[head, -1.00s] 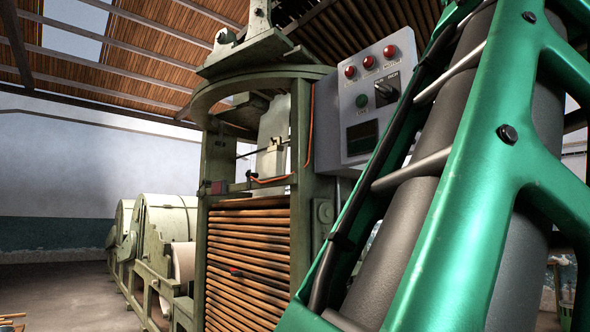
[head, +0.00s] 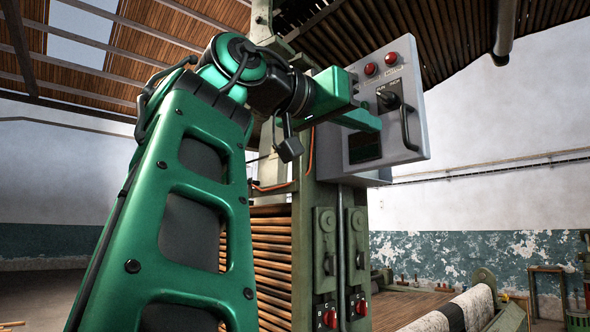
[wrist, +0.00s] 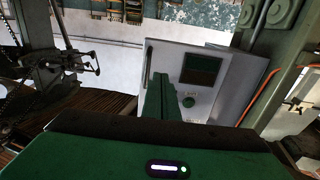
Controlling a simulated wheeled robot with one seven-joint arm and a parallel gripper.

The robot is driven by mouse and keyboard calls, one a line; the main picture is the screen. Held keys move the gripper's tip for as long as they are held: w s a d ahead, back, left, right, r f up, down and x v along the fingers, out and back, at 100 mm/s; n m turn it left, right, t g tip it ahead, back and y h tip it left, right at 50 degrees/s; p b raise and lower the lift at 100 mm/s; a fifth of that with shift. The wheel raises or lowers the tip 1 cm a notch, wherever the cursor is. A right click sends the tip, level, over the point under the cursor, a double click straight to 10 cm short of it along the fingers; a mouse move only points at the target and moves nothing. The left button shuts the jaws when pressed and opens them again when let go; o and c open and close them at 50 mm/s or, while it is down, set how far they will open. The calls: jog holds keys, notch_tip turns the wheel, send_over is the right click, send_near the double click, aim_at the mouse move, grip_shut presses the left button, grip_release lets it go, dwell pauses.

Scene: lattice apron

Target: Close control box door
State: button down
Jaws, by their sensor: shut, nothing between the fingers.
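The control box (head: 372,177) is a grey box mounted on the green machine frame. Its door (head: 415,75) carries red buttons, a dark selector knob, a dark display and a black handle (head: 409,127) near its right edge. The door's right edge seems to stand out from the box, so it looks ajar; the exact gap is unclear. My gripper (head: 379,121) is shut and empty, in front of the door and left of the handle. In the wrist view the shut fingers (wrist: 160,97) overlap the door (wrist: 207,62); contact cannot be told.
A machine post (head: 303,215) stands left of and below the box, beside slatted wooden rollers (head: 270,255). A pale fabric roll (head: 465,308) lies at lower right. Open space shows right of the door, before the white wall (head: 500,110).

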aim_at(395, 133)
jog(key=x, duration=0.8)
jog(key=shift+w+d, duration=0.2)
jog(key=shift+d, duration=0.15)
jog(key=shift+w+d, duration=0.1)
